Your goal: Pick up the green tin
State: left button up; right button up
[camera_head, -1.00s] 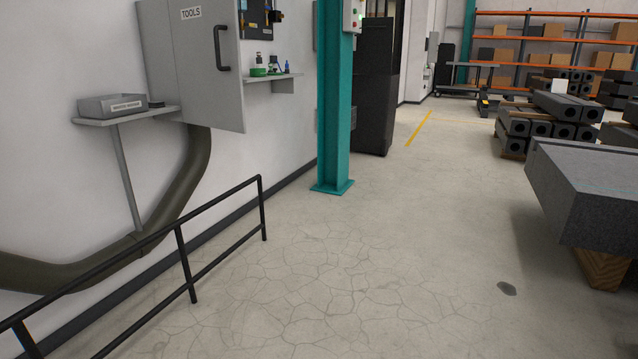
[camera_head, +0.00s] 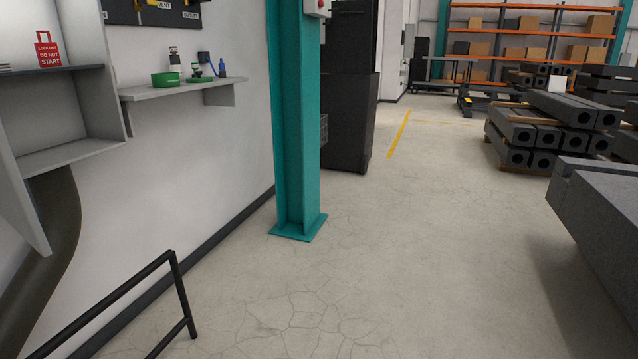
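A pale jar with a dark top (camera_head: 175,60) stands just behind the tin. Neither of my grippers shows in the view.
A teal column (camera_head: 297,120) stands right of the shelf. A black railing (camera_head: 120,292) is at the lower left. An open grey cabinet (camera_head: 60,110) holds a red sign (camera_head: 48,50). Granite blocks (camera_head: 605,205) lie at the right. The middle floor is clear.

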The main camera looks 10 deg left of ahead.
aim_at(162, 80)
jog(key=i, duration=0.6)
jog(key=i+l+u, duration=0.15)
jog(key=i, duration=0.45)
